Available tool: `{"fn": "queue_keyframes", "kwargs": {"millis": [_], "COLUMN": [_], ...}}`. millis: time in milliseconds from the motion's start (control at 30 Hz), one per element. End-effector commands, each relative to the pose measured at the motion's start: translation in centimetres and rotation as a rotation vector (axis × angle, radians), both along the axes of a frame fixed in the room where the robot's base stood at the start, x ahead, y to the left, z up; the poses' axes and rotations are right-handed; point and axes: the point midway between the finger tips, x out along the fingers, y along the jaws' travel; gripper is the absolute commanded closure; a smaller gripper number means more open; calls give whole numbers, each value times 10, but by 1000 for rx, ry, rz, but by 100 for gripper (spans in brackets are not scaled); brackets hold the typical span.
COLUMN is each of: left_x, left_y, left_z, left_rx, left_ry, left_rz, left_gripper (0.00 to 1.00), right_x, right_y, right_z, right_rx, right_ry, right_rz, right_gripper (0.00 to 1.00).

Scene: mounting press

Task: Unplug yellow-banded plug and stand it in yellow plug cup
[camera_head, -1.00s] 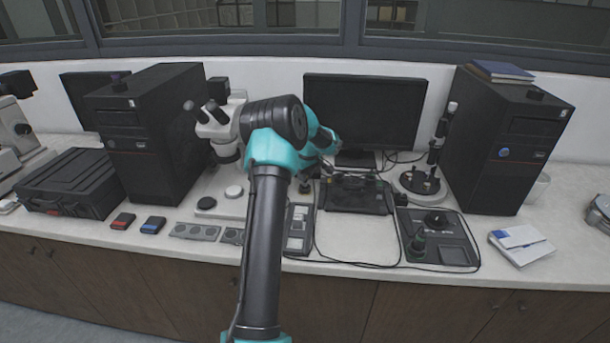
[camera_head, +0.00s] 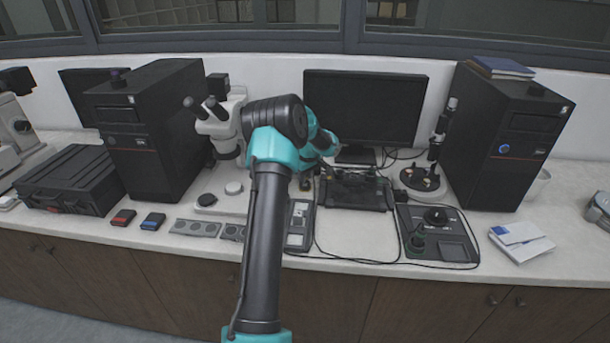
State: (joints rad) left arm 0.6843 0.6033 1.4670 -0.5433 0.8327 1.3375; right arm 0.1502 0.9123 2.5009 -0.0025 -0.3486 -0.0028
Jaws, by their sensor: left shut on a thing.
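My left gripper (camera_head: 326,170) is small and mostly hidden by my own teal and black wrist. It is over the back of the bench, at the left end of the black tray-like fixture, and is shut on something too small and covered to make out. I cannot pick out the yellow band of the plug or the yellow plug cup with certainty. A narrow panel (camera_head: 299,228) with pale blocks lies just left of the black fixture (camera_head: 355,194), partly behind my arm. My right gripper is not in view.
A monitor (camera_head: 365,108) stands behind the gripper. A microscope (camera_head: 222,128) is at left and a round-based stand (camera_head: 420,181) at right. A black control box (camera_head: 437,236) with a cable loop lies front right. Bare bench shows in front of the black fixture.

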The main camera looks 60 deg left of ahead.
Motion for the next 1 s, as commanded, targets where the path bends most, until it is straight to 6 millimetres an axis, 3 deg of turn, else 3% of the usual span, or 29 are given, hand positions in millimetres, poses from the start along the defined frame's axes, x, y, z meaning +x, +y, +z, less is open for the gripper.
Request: {"fn": "queue_keyframes", "kwargs": {"millis": [967, 1000], "left_x": [0, 0], "left_y": [0, 0], "left_z": [-7, -6], "left_rx": [1, 1], "left_ry": [-1, -1], "left_rz": [0, 0], "left_gripper": [95, 74], "right_x": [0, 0], "right_y": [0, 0], "right_z": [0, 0], "right_rx": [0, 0], "right_ry": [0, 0], "right_rz": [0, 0], "right_gripper": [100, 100]}}
